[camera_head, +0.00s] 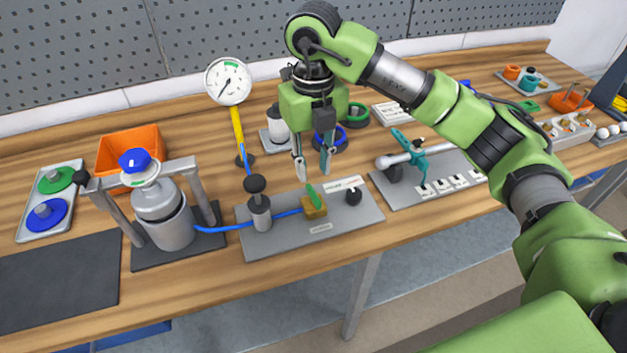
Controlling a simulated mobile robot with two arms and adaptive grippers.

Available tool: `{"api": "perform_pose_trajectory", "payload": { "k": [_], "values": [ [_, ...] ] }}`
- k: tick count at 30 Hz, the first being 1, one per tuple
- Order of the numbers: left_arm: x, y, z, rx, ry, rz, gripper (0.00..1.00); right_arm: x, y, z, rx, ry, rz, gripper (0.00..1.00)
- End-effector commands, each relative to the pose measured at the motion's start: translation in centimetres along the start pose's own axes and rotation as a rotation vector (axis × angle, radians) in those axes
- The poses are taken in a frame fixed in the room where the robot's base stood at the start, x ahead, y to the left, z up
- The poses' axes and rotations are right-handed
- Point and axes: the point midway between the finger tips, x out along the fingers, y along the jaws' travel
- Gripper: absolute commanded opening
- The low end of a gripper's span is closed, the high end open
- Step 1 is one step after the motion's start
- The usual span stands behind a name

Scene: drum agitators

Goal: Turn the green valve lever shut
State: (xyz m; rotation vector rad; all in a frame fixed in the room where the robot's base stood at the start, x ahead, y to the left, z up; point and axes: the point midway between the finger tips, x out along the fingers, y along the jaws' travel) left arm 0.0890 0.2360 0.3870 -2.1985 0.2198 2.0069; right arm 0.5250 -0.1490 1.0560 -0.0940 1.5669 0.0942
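The green valve lever (312,193) sits on a small brass valve body (315,209) on a grey plate (285,241). In this view the lever points up and slightly left, across the line of the blue hose (285,213) that enters the valve from the left. My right gripper (313,172) hangs fingers-down just above and behind the lever in the picture. Its two fingers are apart with nothing between them. I cannot tell from this one view whether a fingertip touches the lever. My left gripper is not in view.
Left of the valve stand a black-knobbed post (260,207) and a metal vessel (168,215) in a frame. A pressure gauge (229,82) stands behind. A plate with a teal clamp (416,155) lies to the right. Bare wood shows along the bench's front edge.

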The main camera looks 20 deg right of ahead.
Motion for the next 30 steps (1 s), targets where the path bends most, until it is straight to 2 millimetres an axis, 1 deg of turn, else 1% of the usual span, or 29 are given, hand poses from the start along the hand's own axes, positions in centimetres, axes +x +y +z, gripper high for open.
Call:
{"api": "perform_pose_trajectory", "payload": {
  "k": [1, 3, 6, 9, 14, 27, 30],
  "values": [
    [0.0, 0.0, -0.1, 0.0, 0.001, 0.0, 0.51, -1.2, 0.0, 0.1, 0.0, -0.004, 0.001, 0.25],
    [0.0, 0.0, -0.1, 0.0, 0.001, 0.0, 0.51, -2.6, 0.0, 0.1, 0.001, -0.003, 0.0, 0.25],
    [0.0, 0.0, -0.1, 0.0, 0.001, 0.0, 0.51, -3.8, -0.1, 0.1, 0.001, -0.003, -0.001, 0.25],
    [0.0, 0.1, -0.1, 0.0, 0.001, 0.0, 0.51, -4.5, 0.0, 0.1, 0.0, -0.001, -0.001, 0.25],
    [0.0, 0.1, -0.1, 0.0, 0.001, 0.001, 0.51, -4.9, 0.0, 0.0, 0.0, 0.001, 0.0, 0.25],
    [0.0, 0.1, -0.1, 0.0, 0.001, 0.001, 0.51, -4.9, 0.0, 0.0, 0.001, 0.001, 0.0, 0.25],
    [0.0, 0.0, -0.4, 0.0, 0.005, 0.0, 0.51, -4.9, 0.0, 0.0, 0.0, 0.001, 0.0, 0.25]
  ]
}}
